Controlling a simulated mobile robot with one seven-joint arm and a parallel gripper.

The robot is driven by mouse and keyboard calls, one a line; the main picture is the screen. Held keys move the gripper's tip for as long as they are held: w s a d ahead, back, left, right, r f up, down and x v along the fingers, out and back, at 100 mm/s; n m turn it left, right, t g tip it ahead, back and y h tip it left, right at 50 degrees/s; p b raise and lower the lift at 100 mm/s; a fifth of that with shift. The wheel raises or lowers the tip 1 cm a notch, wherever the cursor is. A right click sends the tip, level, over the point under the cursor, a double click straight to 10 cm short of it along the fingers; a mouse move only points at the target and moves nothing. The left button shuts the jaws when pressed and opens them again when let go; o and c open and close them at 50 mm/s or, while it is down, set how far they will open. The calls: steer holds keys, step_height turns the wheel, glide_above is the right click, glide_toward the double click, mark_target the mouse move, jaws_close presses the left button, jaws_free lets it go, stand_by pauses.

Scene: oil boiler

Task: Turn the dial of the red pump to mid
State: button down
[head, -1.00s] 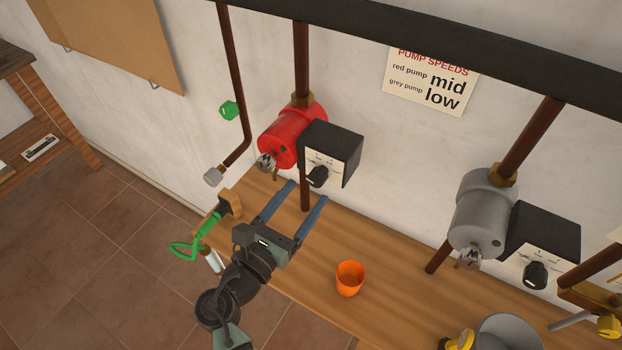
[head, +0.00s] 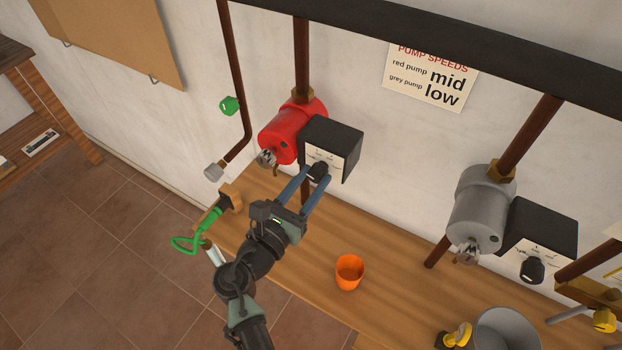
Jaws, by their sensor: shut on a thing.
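The red pump (head: 286,134) is mounted on a brown vertical pipe against the wall. Its black control box (head: 339,140) has a pale dial face with a black dial (head: 317,170) at its lower part. My gripper (head: 315,178) has its two blue fingers on either side of the dial and is shut on it. The fingers hide part of the dial and its lower surroundings, and I cannot read which mark it points to. A wall sign (head: 432,77) reads red pump mid, grey pump low.
A grey pump (head: 478,210) with its own black dial (head: 531,271) is at the right. An orange cup (head: 349,273) stands on the wooden bench (head: 300,290). A green-handled hose (head: 206,222) is left of my arm. A grey bucket (head: 506,331) is at the lower right.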

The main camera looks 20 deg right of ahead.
steer(key=shift+m, duration=0.3)
steer(key=m+b, duration=0.3)
steer(key=shift+f+m, duration=0.2)
steer(key=shift+m, duration=0.1)
steer(key=m+b, duration=0.5)
steer(key=m, duration=0.1)
steer(key=shift+b, duration=0.35)
steer(key=m+b, duration=0.5)
steer(key=shift+m, duration=0.4)
steer(key=m+b, duration=0.3)
steer(key=shift+r+m+b, duration=0.1)
steer(key=shift+m+b, duration=0.2)
steer(key=shift+c, duration=2.3)
jaws_free()
steer(key=shift+r, duration=0.1)
